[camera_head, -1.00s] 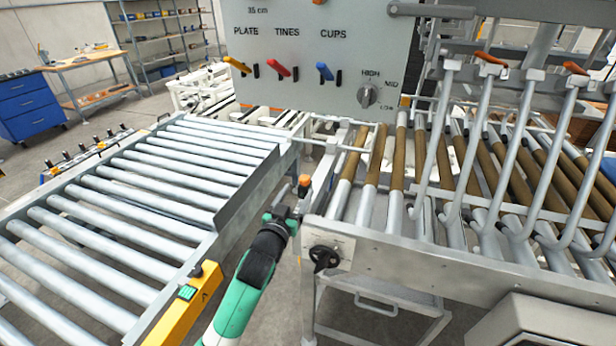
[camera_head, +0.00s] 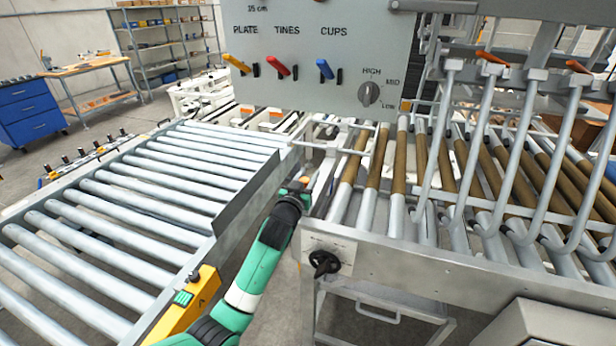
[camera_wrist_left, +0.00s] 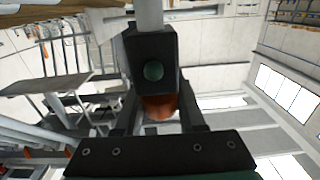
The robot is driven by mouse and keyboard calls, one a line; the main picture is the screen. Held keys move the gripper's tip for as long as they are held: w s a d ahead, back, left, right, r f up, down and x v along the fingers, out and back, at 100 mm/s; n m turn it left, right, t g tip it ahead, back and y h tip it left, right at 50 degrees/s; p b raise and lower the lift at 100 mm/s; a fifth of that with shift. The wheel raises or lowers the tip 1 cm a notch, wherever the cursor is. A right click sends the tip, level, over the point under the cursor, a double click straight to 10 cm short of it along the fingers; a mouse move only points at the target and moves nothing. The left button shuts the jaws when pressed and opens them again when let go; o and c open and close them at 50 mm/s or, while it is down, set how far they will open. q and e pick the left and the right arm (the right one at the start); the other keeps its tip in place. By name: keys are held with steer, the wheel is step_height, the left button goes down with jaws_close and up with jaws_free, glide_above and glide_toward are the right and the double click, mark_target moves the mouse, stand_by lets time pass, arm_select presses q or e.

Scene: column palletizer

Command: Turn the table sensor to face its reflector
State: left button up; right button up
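The table sensor (camera_wrist_left: 153,62) is a small black box with a round green lens, on a grey post, in the left wrist view. Its lens faces the wrist camera. An orange-red part (camera_wrist_left: 159,107) shows just below it. My left gripper (camera_wrist_left: 158,95) has its dark fingers apart, one on each side of the orange part and the box's lower end. I cannot make out finger contact. In the head view my left gripper (camera_head: 302,188) is in the gap between the two conveyors and largely hides the sensor. I cannot identify the reflector. My right gripper is out of view.
A roller conveyor (camera_head: 150,185) with a raised side plate lies left of my arm. The roller table (camera_head: 440,262) with upright metal tines lies right, with a black hand knob (camera_head: 323,262) on its front. A grey lever panel (camera_head: 320,60) stands behind.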

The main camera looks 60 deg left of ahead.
arm_select(q)
jaws_close()
steer(key=m+h+p, duration=0.1)
steer(key=p, duration=0.2)
steer(key=shift+r+t+p, duration=0.3)
steer(key=shift+t+p, duration=0.05)
steer(key=shift+t, duration=0.05)
steer(key=shift+d+f+h+p, duration=0.1)
steer(key=shift+f+h+p, duration=0.05)
steer(key=shift+h+p, duration=0.25)
steer(key=shift+w+f+m+t+h, duration=0.1)
steer(key=shift+f+m+t+h, duration=0.1)
steer(key=shift+m+t+h, duration=0.15)
steer(key=shift+f+m+t+h, duration=0.15)
steer(key=shift+m+t+h, duration=0.1)
steer(key=b, duration=0.1)
steer(key=h+b, duration=0.1)
steer(key=b, duration=0.1)
steer(key=shift+w+d+f+m+t+b, duration=0.1)
steer(key=shift+d+f+m+t+b, duration=0.05)
steer(key=shift+f+m+t+b, duration=0.2)
steer(key=shift+d+r+m+t+h+b, duration=0.1)
steer(key=shift+r+m+t+h+b, duration=0.2)
steer(key=shift+m+h+b, duration=0.1)
steer(key=shift+w+r, duration=0.1)
steer(key=shift+r, duration=0.05)
